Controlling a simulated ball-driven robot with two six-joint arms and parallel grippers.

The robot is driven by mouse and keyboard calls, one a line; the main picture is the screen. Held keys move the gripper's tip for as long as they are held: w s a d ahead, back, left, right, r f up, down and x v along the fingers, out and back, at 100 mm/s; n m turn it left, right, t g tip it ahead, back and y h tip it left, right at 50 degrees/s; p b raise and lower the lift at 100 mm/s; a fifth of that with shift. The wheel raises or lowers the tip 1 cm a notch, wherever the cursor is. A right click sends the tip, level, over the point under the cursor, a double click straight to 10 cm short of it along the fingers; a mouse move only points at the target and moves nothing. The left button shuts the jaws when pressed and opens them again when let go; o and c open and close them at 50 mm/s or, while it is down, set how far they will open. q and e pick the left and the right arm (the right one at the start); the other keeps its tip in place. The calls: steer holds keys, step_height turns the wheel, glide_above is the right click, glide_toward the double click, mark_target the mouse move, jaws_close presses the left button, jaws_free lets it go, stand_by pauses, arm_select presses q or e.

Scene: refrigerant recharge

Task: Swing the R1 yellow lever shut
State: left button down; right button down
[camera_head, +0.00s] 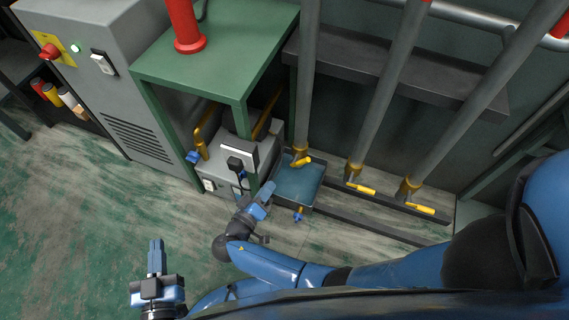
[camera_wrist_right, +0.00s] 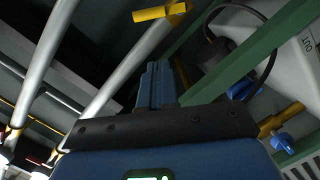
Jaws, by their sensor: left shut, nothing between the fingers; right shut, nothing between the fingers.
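Three yellow levers sit at the feet of the grey pipes in the head view: a left one (camera_head: 302,162), a middle one (camera_head: 361,188) and a right one (camera_head: 421,208). No label shows which is R1. The left lever sticks out to the right of its pipe foot, above a blue tray (camera_head: 290,193). My right gripper (camera_head: 268,189) is shut and empty at the tray's left edge, apart from the levers. In the right wrist view a yellow lever (camera_wrist_right: 160,13) lies beyond the shut fingers (camera_wrist_right: 155,70). My left gripper (camera_head: 156,246) is shut and empty over the floor.
A grey cabinet (camera_head: 100,60) is at the left. A small blue-handled tap (camera_head: 299,215) is at the tray's front. The floor (camera_head: 70,220) at the left is clear.

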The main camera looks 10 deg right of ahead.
mark_target(302, 163)
steer(key=s+d+b+x, duration=0.1)
steer(key=b+x, duration=0.3)
steer(key=x, duration=0.8)
steer(key=shift+s+d+f, duration=0.3)
steer(key=shift+d+f, duration=0.1)
steer(key=shift+d, duration=0.1)
steer(key=shift+s+d+f+m+b, duration=0.3)
steer(key=shift+s+d+m+b, duration=0.15)
steer(key=shift+m+b, duration=0.5)
steer(key=shift+s+d+f+m+y+b, duration=0.35)
steer(key=shift+d+f+m+b, duration=0.25)
steer(key=shift+m+b, duration=0.5)
steer(key=shift+s+d+f+m+y+b, duration=0.3)
steer(key=shift+d+f+m+b, duration=0.35)
steer(key=shift+b, duration=0.65)
steer(key=shift+s+d+f+b, duration=0.1)
steer(key=shift+s+f+b, duration=0.05)
steer(key=shift+f+b, duration=0.35)
